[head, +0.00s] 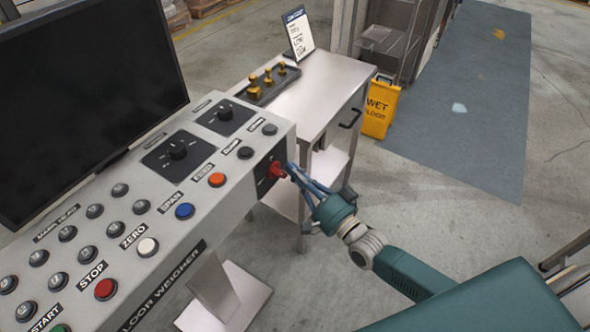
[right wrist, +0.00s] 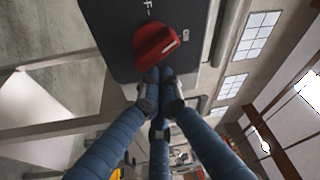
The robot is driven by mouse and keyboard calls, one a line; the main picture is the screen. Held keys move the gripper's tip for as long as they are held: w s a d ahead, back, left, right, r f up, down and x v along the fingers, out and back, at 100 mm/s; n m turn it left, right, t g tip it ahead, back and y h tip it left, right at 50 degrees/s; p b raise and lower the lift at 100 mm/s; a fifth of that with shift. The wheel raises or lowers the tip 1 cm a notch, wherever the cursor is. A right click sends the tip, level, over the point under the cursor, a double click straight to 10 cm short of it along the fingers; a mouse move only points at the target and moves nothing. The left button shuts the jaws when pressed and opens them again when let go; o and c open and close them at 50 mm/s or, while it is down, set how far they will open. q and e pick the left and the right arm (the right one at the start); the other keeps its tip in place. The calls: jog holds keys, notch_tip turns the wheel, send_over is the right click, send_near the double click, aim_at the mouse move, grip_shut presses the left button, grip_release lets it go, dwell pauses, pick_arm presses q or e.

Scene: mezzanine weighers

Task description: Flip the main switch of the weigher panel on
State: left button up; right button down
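The main switch is a red rotary knob (head: 277,169) on a black plate (head: 264,184) on the right end face of the weigher panel (head: 222,205). My left gripper is not in view.
A dark monitor (head: 85,85) stands on the panel, beside several buttons and dials. Behind is a metal table (head: 325,88) with brass weights (head: 268,80) and a sign (head: 299,35). The floor to the right is open.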

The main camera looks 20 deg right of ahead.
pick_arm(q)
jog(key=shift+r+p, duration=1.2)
pick_arm(e)
jog(key=shift+s+a+f+m+g+h, duration=0.1)
jog(key=shift+f+m+g+h, duration=0.2)
jog(key=shift+m, duration=1)
jog(key=shift+a+f+m+g+h, duration=0.1)
jog(key=shift+f+m+g, duration=0.25)
jog(key=shift+m, duration=0.95)
dwell(1.6)
jog(key=shift+d+r, duration=0.1)
dwell(0.5)
